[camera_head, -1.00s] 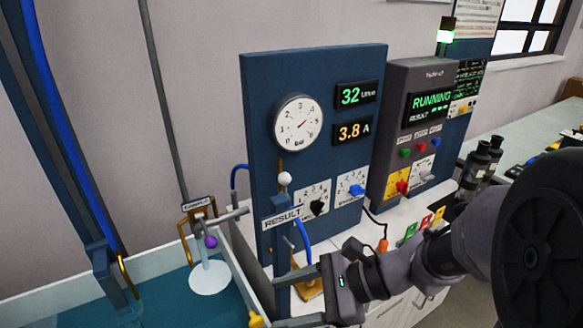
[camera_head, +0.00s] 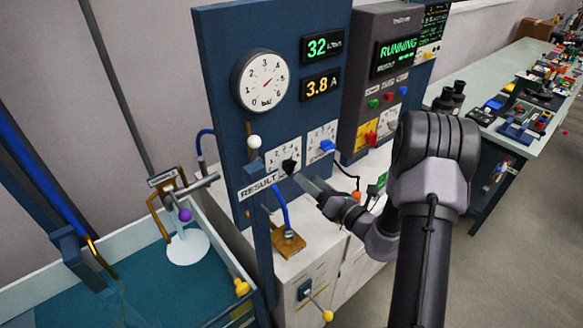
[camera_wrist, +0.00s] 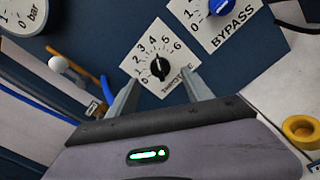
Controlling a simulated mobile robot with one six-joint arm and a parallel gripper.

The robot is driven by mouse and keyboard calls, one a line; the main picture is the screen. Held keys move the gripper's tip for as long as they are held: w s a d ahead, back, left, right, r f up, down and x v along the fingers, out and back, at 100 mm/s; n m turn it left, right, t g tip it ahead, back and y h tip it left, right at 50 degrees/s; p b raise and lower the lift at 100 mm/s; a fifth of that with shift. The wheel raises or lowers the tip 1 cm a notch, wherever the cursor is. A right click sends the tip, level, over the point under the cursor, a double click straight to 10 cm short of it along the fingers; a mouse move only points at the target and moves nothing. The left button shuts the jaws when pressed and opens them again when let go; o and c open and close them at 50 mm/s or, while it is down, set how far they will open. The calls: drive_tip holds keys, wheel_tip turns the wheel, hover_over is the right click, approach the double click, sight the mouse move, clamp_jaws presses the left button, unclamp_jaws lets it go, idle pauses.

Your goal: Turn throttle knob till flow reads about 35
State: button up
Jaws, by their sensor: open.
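The throttle knob is black on a white dial plate numbered up to 6; it shows in the wrist view (camera_wrist: 160,67) and in the head view (camera_head: 289,166). The upper display (camera_head: 322,46) on the blue panel reads 32 in green. My gripper (camera_wrist: 157,88) is open, its two fingers pointing at the panel on either side below the knob, apart from it.
The blue bypass knob (camera_head: 327,146) is right of the throttle dial. A lower display (camera_head: 320,87) reads 3.8 A. A water tank (camera_head: 158,291) lies left.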

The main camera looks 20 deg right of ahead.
sight(292, 169)
drive_tip(key=x, duration=0.8)
drive_tip(key=shift+w+a+b, duration=0.1)
drive_tip(key=shift+w+b, duration=0.05)
drive_tip(key=shift+b, duration=0.2)
drive_tip(key=shift+c, duration=0.5)
clamp_jaws()
drive_tip(key=shift+r+m+p, duration=0.1)
drive_tip(key=shift+m+p, duration=0.4)
drive_tip(key=shift+p, duration=0.25)
drive_tip(key=shift+o, duration=0.5)
unclamp_jaws()
